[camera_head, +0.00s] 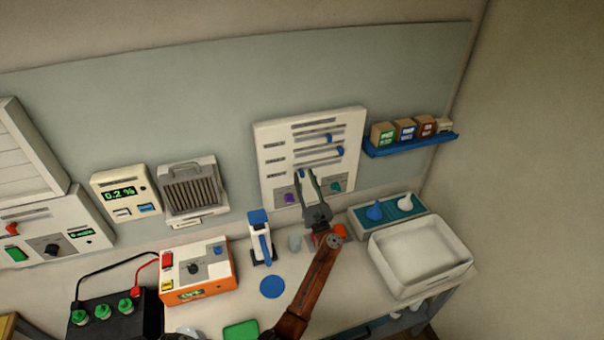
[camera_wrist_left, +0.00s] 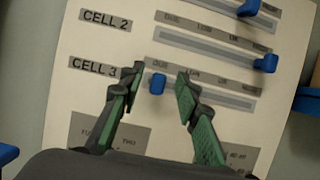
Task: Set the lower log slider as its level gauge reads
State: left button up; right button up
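The white log panel (camera_head: 271,138) hangs on the back wall with three horizontal slider rows. In the wrist view, the lower row is labelled CELL 3 (camera_wrist_left: 94,68). Its blue knob (camera_wrist_left: 158,84) sits near the left end of the slot (camera_wrist_left: 222,99). The middle CELL 2 knob (camera_wrist_left: 266,63) and the upper knob (camera_wrist_left: 248,8) stand farther right. My left gripper (camera_head: 307,175) is open at the panel, its green-padded fingers (camera_wrist_left: 159,79) on either side of the lower knob, with gaps visible. I cannot identify a level gauge. My right gripper is out of view.
A blue shelf (camera_head: 410,145) with small boxes is right of the panel. Below are a white basin (camera_head: 420,258) and a blue-topped stand (camera_head: 259,238). An orange charger box (camera_head: 207,292) and a black battery (camera_head: 150,318) with green caps stand left. A purple knob (camera_head: 289,198) is low on the panel.

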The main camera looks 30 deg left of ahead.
pick_arm(q)
jog(key=shift+w+a+r, duration=0.3)
jog(key=shift+w+a, duration=0.15)
jog(key=shift+a, duration=0.05)
jog(key=shift+c, duration=0.5)
grip_shut()
